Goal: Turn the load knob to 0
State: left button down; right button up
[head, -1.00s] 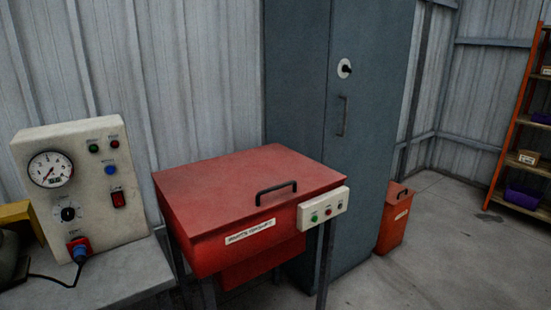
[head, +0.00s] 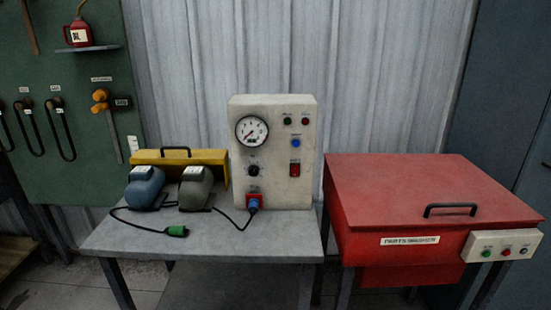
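The load knob appears to be the black round knob (head: 254,170) on the cream control panel (head: 278,112), below the dial gauge (head: 252,130). Its label and pointer setting are too small to read. The panel stands upright on the grey bench (head: 200,240). A red rocker switch (head: 295,169) and a blue button (head: 295,143) sit to the right of the knob. A blue plug (head: 253,205) is in the red socket below it. Neither of my grippers shows in the head view.
Two motors, one blue (head: 146,187) and one grey (head: 195,188), stand left of the panel before a yellow case (head: 180,160). A loose green connector (head: 177,231) lies on the bench. A red parts washer (head: 430,195) stands close on the right. The bench front is clear.

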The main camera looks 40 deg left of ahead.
aim_at(254, 170)
jog(key=u, duration=1.25)
